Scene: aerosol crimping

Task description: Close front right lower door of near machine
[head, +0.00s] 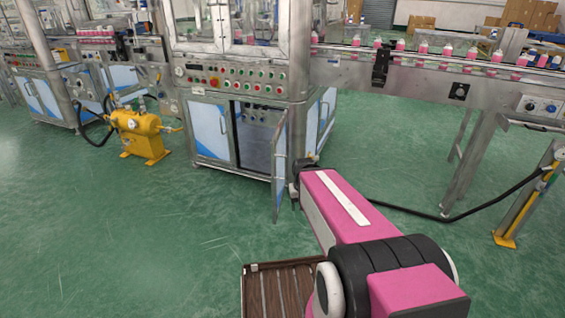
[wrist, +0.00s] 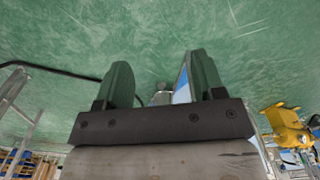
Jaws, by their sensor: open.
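The near machine (head: 225,88) is a steel cabinet with a button panel and lower doors. Its front right lower door (head: 279,168) stands open, swung outward toward the camera, and the dark compartment (head: 254,140) behind it shows. The front left lower door (head: 209,134) is shut. My arm reaches toward the open door's right side; my gripper is mostly hidden by the arm in the head view. In the wrist view my gripper (wrist: 160,62) has its two dark green fingers apart. A blue and white door panel (wrist: 182,90) shows beyond, near the right finger. Contact cannot be told.
A yellow pump unit (head: 140,132) with a black hose stands left of the machine. A conveyor (head: 440,75) carrying pink bottles runs to the right on steel legs. A black cable (head: 410,209) lies on the right floor. The green floor before the machine is clear.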

